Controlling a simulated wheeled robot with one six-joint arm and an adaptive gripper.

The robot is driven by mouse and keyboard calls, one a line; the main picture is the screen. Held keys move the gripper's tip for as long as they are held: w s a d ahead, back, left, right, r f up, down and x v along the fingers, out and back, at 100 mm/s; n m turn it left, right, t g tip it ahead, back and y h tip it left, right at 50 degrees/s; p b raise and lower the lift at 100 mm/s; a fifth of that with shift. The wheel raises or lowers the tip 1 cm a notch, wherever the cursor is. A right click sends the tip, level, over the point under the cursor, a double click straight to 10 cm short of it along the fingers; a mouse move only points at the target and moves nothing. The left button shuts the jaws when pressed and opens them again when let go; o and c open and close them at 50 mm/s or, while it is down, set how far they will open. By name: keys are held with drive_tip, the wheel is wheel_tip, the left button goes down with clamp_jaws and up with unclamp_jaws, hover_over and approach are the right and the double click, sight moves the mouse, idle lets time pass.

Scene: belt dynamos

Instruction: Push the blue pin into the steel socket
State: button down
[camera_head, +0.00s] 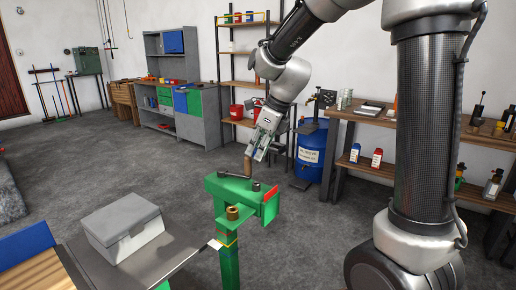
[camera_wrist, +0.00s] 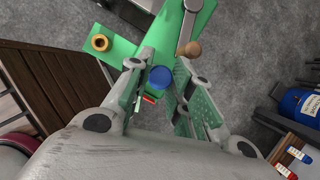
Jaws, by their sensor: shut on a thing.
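My gripper (camera_head: 259,153) hangs just above the far right part of a green stand in the head view. In the wrist view my gripper (camera_wrist: 158,88) has its two fingers on either side of the round blue pin (camera_wrist: 160,77), shut on it. The pin's blue top faces the wrist camera; its lower end is hidden. The steel socket cannot be clearly made out in either view. I cannot tell whether the pin touches the stand or any socket.
A grey box (camera_head: 123,231) sits on the bench at left. A blue barrel (camera_head: 311,152) stands behind.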

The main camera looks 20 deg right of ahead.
hover_over(254, 183)
drive_tip(key=d, duration=0.1)
drive_tip(key=shift+s+f, duration=0.25)
drive_tip(key=shift+f, duration=1.15)
drive_tip(key=shift+s+f, duration=0.2)
drive_tip(key=shift+f, duration=1.2)
drive_tip(key=shift+f, duration=1.65)
drive_tip(key=c, duration=1.2)
unclamp_jaws()
drive_tip(key=v, duration=1.2)
